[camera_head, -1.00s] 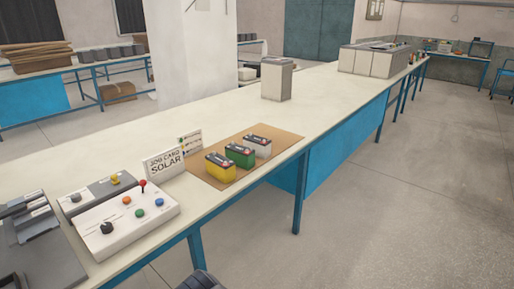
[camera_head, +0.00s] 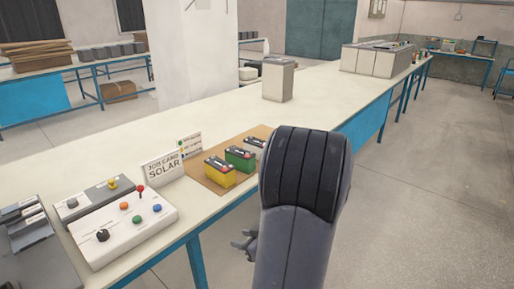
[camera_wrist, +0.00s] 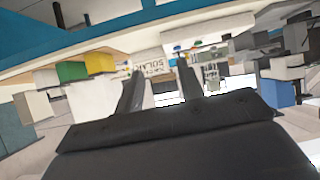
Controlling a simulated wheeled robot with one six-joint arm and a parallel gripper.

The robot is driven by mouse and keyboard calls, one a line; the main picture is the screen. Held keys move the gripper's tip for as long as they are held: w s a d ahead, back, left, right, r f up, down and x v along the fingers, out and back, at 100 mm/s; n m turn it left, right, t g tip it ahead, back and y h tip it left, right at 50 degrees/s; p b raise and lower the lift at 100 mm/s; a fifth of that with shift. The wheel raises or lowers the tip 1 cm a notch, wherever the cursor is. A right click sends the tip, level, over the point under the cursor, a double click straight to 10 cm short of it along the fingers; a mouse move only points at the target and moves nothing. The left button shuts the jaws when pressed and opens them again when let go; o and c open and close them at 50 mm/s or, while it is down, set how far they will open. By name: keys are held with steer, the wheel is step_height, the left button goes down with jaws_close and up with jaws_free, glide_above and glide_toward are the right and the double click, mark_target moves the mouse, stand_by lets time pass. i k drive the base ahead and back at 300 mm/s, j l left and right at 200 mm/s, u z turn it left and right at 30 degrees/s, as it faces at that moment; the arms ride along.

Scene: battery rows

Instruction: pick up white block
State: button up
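Three battery-like blocks with dark tops stand in a row on a brown mat (camera_head: 205,178) on the bench. The yellow block (camera_head: 219,171) is nearest, then the green block (camera_head: 240,158). The white block (camera_head: 256,144) is at the far end, partly hidden behind my arm in the head view. In the wrist view the row is tilted and upside down, with the white block (camera_wrist: 46,78) left of the green (camera_wrist: 71,71) and yellow (camera_wrist: 100,63) ones. My gripper (camera_wrist: 160,82) has its two fingers apart with nothing between them, away from the blocks.
A job card sign reading SOLAR (camera_head: 163,167) stands beside the mat. A control box with knobs (camera_head: 125,228) is on the near left of the bench. A grey-white box (camera_head: 278,80) stands farther along. The bench top between them is clear.

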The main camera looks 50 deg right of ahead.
mark_target(255, 146)
steer(key=i+l, duration=0.15)
steer(key=l, duration=0.25)
steer(key=i+l, duration=0.2)
steer(key=l, duration=0.15)
steer(key=i+l, duration=0.15)
steer(key=l, duration=0.25)
steer(key=i+l+z, duration=0.1)
steer(key=l, duration=0.3)
steer(key=i+l, duration=0.4)
steer(key=l, duration=0.3)
steer(key=i+l, duration=0.2)
steer(key=l, duration=0.2)
